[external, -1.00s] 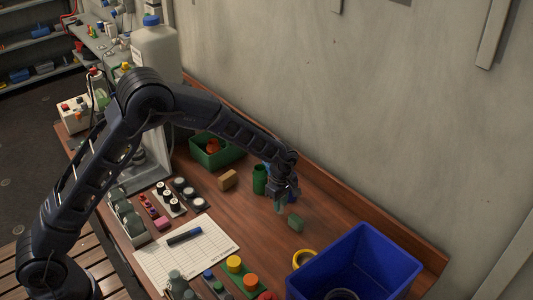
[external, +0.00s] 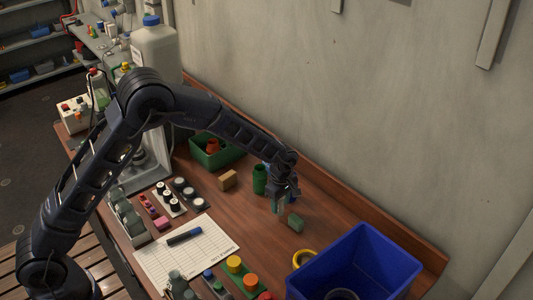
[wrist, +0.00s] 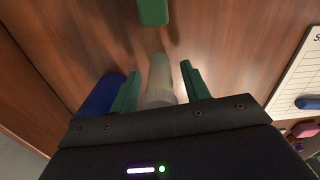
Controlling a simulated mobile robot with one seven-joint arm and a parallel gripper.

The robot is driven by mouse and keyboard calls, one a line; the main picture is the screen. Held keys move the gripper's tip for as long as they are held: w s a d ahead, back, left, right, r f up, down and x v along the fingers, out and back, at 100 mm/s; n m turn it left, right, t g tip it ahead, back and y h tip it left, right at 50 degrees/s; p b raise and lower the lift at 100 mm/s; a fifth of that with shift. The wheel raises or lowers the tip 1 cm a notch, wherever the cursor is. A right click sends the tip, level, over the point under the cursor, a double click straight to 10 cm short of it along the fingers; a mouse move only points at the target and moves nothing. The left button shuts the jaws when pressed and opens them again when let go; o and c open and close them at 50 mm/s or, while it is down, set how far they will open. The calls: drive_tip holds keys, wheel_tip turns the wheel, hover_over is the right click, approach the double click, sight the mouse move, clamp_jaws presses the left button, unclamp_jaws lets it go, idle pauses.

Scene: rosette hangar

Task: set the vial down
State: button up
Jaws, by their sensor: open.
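The vial (wrist: 159,78) is a pale, see-through tube with a whitish ribbed cap. In the wrist view it stands between the two green fingers of my gripper (wrist: 160,88), with a gap on each side. My gripper is open around it. In the external view my gripper (external: 279,207) is low over the wooden bench, and the vial is a small pale shape between the fingers. Its lower end looks close to the bench top, but I cannot tell whether it touches.
A green cup (external: 260,180) stands behind left. A yellow ring (external: 304,258) and blue bin (external: 378,248) are front right. Bare bench lies left, before the paper sheet (external: 187,258).

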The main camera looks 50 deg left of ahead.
wheel_tip(320, 180, up, 11)
drive_tip(key=shift+f, duration=0.1)
drive_tip(key=shift+s+r, duration=0.1)
drive_tip(key=shift+r, duration=0.5)
drive_tip(key=s+a+r+m+t, duration=0.1)
drive_tip(key=s+a+r+m, duration=0.35)
drive_tip(key=s+r, duration=0.7)
drive_tip(key=s+a+r+m+t, duration=0.1)
drive_tip(key=s+a+r+m, duration=0.35)
drive_tip(key=s+r, duration=0.7)
drive_tip(key=s+a+f+m+t, duration=0.1)
drive_tip(key=s+m, duration=0.4)
drive_tip(key=s, duration=0.9)
drive_tip(key=s+a+f+m+t, duration=0.1)
drive_tip(key=s+m, duration=0.4)
drive_tip(key=s, duration=0.9)
drive_tip(key=shift+a+f+m+t, duration=0.25)
drive_tip(key=shift+a+m+t, duration=0.05)
drive_tip(key=shift+a, duration=0.45)
